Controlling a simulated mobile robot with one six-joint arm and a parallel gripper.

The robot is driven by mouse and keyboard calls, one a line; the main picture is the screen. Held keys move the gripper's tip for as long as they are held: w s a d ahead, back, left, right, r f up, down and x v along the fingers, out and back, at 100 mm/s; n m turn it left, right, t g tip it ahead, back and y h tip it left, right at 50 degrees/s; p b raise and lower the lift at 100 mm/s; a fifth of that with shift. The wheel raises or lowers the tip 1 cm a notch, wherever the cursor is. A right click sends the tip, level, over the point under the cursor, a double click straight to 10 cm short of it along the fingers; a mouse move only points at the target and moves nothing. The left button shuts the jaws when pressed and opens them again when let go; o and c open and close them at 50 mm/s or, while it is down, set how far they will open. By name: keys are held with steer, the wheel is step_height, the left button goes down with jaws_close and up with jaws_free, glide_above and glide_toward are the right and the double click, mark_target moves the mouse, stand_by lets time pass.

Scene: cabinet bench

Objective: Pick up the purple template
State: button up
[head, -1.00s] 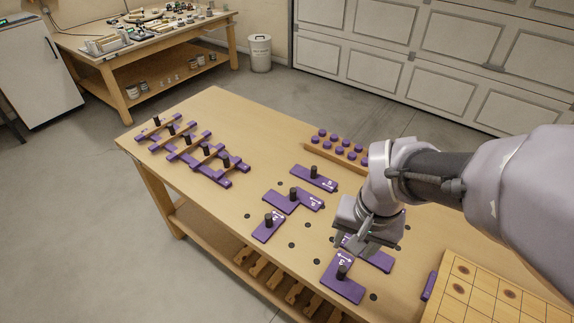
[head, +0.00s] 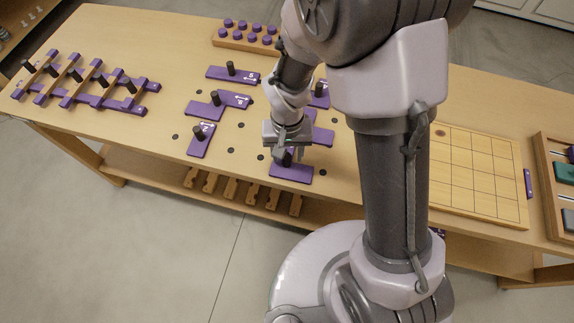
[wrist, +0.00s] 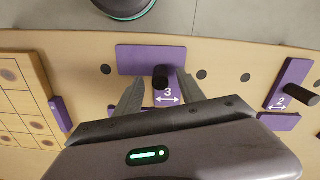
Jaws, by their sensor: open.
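Several purple templates with black knobs lie on the bench. The one marked 3 (head: 292,172) is at the bench's front side; it also shows in the wrist view (wrist: 140,57). My gripper (head: 286,152) is just above it. In the wrist view, my open gripper (wrist: 162,82) has one finger on each side of its black knob (wrist: 160,75). I cannot tell how far down the fingers reach along the knob. My gripper and arm hide part of this template in the head view.
The template marked 2 (head: 200,140) lies left of my gripper, with other templates (head: 222,100) behind. A purple-and-wood lattice (head: 85,80) lies at the left, a peg block (head: 245,35) at the back, a gridded board (head: 475,175) at the right. Bench holes surround the templates.

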steer(key=shift+f, duration=0.9)
steer(key=shift+r, duration=0.15)
jaws_close()
